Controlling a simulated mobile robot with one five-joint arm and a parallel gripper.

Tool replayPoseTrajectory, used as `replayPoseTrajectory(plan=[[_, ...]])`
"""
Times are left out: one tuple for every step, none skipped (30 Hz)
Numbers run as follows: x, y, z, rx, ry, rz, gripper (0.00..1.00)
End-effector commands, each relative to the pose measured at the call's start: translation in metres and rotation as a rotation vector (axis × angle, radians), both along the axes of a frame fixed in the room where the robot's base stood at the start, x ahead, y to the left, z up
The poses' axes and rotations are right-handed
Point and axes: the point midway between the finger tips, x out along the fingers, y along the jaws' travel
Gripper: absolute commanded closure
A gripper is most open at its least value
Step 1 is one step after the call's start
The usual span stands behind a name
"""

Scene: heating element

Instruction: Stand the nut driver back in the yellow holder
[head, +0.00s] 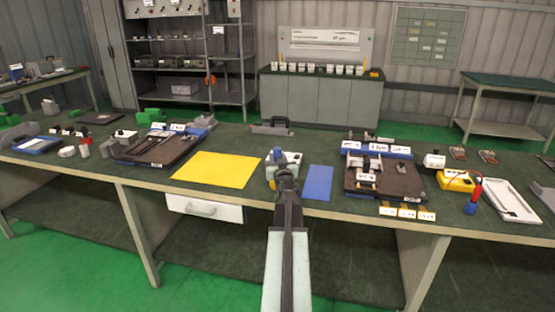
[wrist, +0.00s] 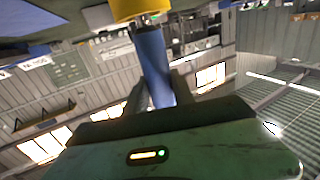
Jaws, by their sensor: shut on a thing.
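The nut driver has a blue handle (wrist: 153,62), and my gripper (wrist: 160,92) is shut on it in the wrist view. A short length of its metal shaft shows beyond the handle, against the yellow holder (wrist: 139,9) at the top edge of that view. I cannot tell whether the shaft is inside the holder or only in front of it. In the head view my gripper (head: 287,174) is over the front part of the bench, and my arm hides most of what it holds. A small blue piece shows just behind it.
A pale box (head: 292,158) stands right behind my gripper. A flat yellow mat (head: 217,170) lies to the left and a blue mat (head: 318,182) to the right.

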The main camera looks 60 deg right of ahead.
Motion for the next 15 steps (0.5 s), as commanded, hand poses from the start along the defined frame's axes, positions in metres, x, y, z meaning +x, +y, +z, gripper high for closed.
replayPoseTrajectory(plan=[[0.0,0.0,-0.0024,0.0,0.0,0.0,1.0],[0.0,0.0,-0.0031,0.0,0.0,0.0,1.0],[0.0,0.0,-0.0041,0.0,0.0,0.0,1.0],[0.0,0.0,-0.0048,0.0,0.0,0.0,1.0],[0.0,0.0,-0.0056,0.0,0.0,0.0,1.0],[0.0,0.0,-0.0065,0.0,0.0,0.0,1.0],[0.0,0.0,-0.0073,0.0,0.0,0.0,1.0],[0.0,0.0,-0.008,0.0,0.0,0.0,1.0],[0.0,0.0,-0.0089,0.0,0.0,0.0,1.0],[0.0,0.0,-0.0097,0.0,0.0,0.0,1.0],[0.0,0.0,-0.0103,0.0,0.0,0.0,1.0],[0.0,0.0,-0.0087,0.0,0.0,0.0,0.59],[0.0,0.0,-0.0086,0.0,0.0,0.0,0.51],[0.0,0.0,-0.0085,0.0,0.0,0.0,0.44],[0.0,0.0,-0.0085,0.0,0.0,0.0,0.44]])
